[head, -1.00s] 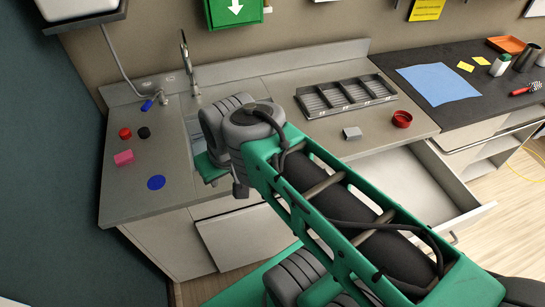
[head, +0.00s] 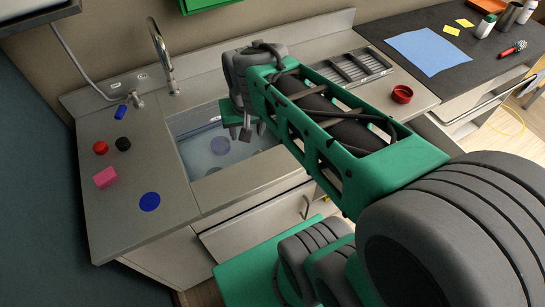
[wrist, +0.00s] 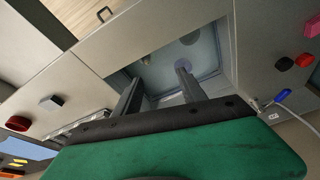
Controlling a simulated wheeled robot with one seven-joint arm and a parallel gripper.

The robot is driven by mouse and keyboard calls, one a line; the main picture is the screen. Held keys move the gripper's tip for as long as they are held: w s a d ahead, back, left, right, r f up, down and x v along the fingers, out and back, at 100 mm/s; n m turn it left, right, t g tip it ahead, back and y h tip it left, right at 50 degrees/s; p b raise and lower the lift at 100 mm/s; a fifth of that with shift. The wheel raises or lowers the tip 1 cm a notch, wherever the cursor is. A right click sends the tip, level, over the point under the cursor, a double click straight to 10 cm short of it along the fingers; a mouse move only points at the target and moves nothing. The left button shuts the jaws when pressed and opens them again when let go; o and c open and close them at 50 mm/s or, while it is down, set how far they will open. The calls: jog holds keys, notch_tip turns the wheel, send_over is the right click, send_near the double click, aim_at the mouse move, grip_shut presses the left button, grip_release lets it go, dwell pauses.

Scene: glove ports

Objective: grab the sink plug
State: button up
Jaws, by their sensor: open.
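My gripper (head: 247,132) hangs over the right part of the sink basin (head: 192,150), pointing down, open and empty. In the wrist view its two fingers (wrist: 158,88) reach toward the basin, well apart. A round bluish-grey disc (head: 220,145) lies at the basin floor, left of my fingers. I cannot tell which is the plug and which is the drain. The basin has a bluish, water-like look.
A tap (head: 162,55) stands behind the basin. On the left counter are a blue disc (head: 149,202), a pink block (head: 106,177), a red piece (head: 100,148) and a black piece (head: 123,144). A red ring (head: 402,94) and a rack (head: 352,67) are on the right.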

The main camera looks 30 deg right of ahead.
aim_at(260, 151)
jog(key=w+d+f+m, duration=0.2)
jog(key=w+f, duration=0.1)
jog(key=f, duration=0.5)
jog(key=w+d+f+m+g+b, duration=0.1)
jog(key=w+d+f+m, duration=0.1)
jog(key=f, duration=0.7)
jog(key=w+d+f+m+g+b, duration=0.1)
jog(key=w+d+f+m, duration=0.1)
jog(key=w+f, duration=0.3)
jog(key=shift+w+d+f+h, duration=0.15)
jog(key=shift+d+f, duration=0.1)
jog(key=shift+f, duration=0.4)
jog(key=shift+d+f+h, duration=0.1)
jog(key=shift+d+f, duration=0.2)
jog(key=shift+f, duration=0.35)
jog(key=shift+w+d+f+h, duration=0.15)
jog(key=shift+d+f, duration=0.1)
jog(key=shift+f, duration=0.4)
jog(key=shift+s, duration=0.1)
jog(key=shift+c, duration=0.2)
grip_shut()
